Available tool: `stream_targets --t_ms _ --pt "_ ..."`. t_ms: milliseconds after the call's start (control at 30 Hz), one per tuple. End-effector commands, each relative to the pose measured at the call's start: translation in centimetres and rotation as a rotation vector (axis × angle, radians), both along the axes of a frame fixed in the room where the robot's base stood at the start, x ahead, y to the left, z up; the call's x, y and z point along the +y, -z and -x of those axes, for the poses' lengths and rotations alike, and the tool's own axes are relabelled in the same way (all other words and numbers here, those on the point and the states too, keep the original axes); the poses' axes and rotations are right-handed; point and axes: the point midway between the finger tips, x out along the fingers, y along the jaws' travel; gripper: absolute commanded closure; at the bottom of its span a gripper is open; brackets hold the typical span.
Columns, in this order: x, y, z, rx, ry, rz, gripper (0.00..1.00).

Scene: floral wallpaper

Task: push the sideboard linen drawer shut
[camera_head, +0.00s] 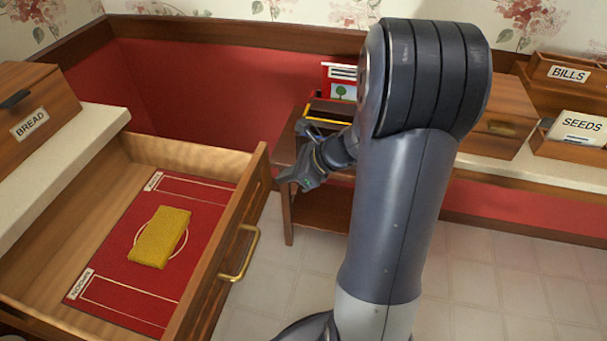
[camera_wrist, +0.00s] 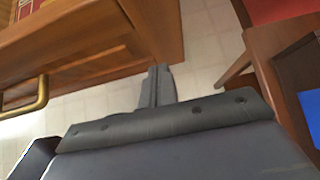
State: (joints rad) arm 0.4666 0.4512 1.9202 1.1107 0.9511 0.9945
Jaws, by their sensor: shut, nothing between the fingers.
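The linen drawer (camera_head: 262,195) stands pulled out at the left of the head view, with a brass handle (camera_head: 243,254) on its wooden front. Inside it a folded yellow cloth (camera_head: 160,238) lies on a red liner with white labels. My gripper (camera_head: 285,178) is to the right of the drawer's far front corner, apart from it in the head view. In the wrist view my shut fingers (camera_wrist: 159,75) point towards the drawer's front (camera_wrist: 115,40), with the handle (camera_wrist: 25,100) at the left. Nothing is held. Whether the fingertips touch the wood cannot be told.
A small wooden side table (camera_head: 320,205) with a rack stands just behind my gripper. A bread box (camera_head: 35,110) sits on the counter above the drawer. Boxes marked bills (camera_head: 568,72) and seeds (camera_head: 580,135) stand at the right. Tiled floor (camera_head: 285,285) is open before the drawer.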

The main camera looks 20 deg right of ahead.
Motion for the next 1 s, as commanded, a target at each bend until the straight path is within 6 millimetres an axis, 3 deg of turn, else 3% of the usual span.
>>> stream_targets --t_ms 200,767,1000 --pt "1.5 0.0 -1.1 0.001 -0.001 0.001 1.00" --pt "2.0 -0.1 -1.5 0.001 -0.001 0.000 1.00" --pt "4.6 -0.1 -3.4 0.001 -0.006 -0.001 1.00"
